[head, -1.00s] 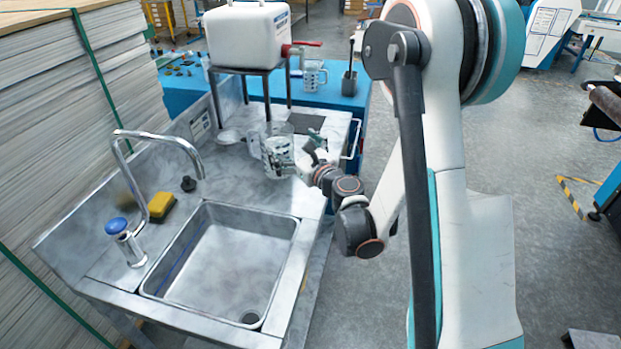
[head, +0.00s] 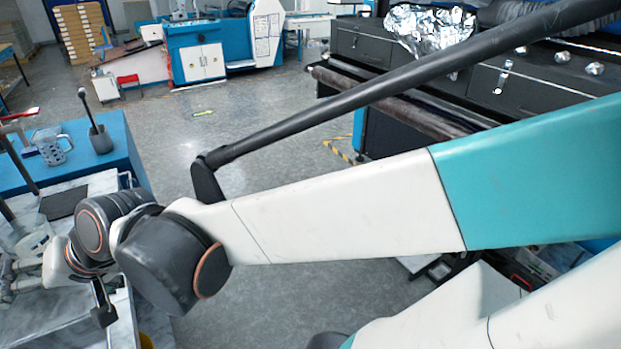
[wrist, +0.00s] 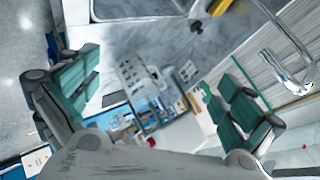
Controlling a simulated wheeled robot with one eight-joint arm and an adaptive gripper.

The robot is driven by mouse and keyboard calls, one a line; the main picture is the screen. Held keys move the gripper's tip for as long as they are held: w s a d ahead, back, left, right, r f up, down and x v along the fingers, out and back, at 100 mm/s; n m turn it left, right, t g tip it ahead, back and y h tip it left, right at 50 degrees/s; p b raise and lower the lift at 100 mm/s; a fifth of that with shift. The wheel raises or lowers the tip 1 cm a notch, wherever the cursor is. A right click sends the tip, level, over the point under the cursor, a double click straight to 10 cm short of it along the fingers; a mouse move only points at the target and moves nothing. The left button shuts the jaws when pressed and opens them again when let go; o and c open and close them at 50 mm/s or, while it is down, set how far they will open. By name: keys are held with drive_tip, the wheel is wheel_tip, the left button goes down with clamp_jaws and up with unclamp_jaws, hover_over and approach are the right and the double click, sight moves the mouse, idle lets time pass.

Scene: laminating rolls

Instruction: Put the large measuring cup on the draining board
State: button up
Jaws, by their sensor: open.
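A clear measuring cup with dark markings (wrist: 138,80) shows in the wrist view between the two teal-padded fingers of my gripper (wrist: 156,78). The fingers stand wide apart, with gaps on both sides of the cup. A clear cup (head: 36,240) is partly hidden there behind my wrist. Another clear measuring cup with a handle (head: 52,150) stands on the blue table. I cannot tell which cup is larger.
A dark pot with a handled tool (head: 99,138) stands on the blue table (head: 122,150) beside that other cup. The sink (wrist: 135,8) and the tap (wrist: 285,70) show in the wrist view. Open floor (head: 285,120) lies beyond my arm.

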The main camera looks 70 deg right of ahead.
drive_tip(key=s+d+f+n+g+h, duration=0.1)
drive_tip(key=s+d+n, duration=0.1)
drive_tip(key=s, duration=0.3)
drive_tip(key=s+d+n+g+h, duration=0.1)
drive_tip(key=s+d+n+h, duration=0.1)
drive_tip(key=s+n, duration=0.3)
drive_tip(key=shift+s+d+f, duration=0.35)
drive_tip(key=shift+s+f, duration=0.05)
drive_tip(key=shift+s, duration=0.3)
